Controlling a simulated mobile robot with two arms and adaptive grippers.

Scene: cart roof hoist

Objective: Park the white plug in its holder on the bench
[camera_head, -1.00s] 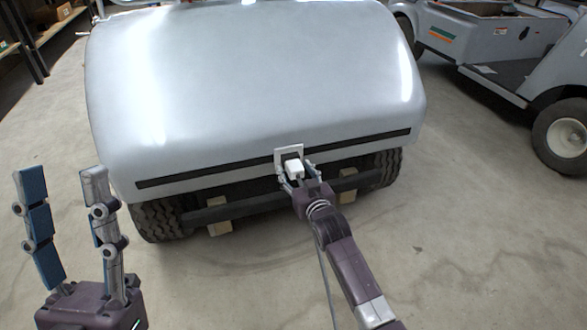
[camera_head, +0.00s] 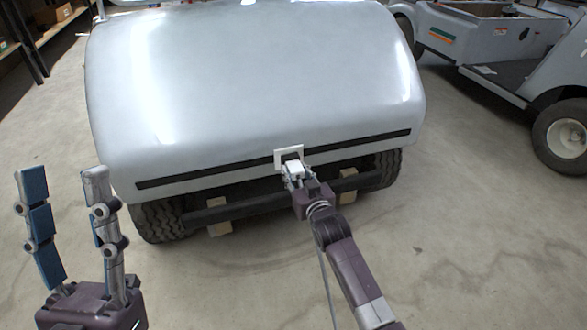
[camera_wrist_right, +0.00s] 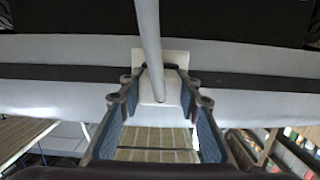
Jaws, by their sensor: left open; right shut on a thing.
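The white plug (camera_head: 294,169) is between the fingers of my right gripper (camera_head: 294,174), at the white socket plate (camera_head: 280,157) on the rear of the grey cart (camera_head: 260,80). In the right wrist view the plug (camera_wrist_right: 160,92) sits between both fingertips, and its grey cable (camera_wrist_right: 149,40) runs across the picture. I cannot tell whether the plug still touches the socket. My left gripper (camera_head: 62,180) is open and empty at the left, apart from the cart. The bench holder cannot be made out in these views.
The cart's tyres (camera_head: 160,220) stand on the floor beside pale wooden blocks (camera_head: 219,229). Another cart (camera_head: 500,60) stands at the right back. Shelving (camera_head: 40,40) is at the far left. The floor in front is clear.

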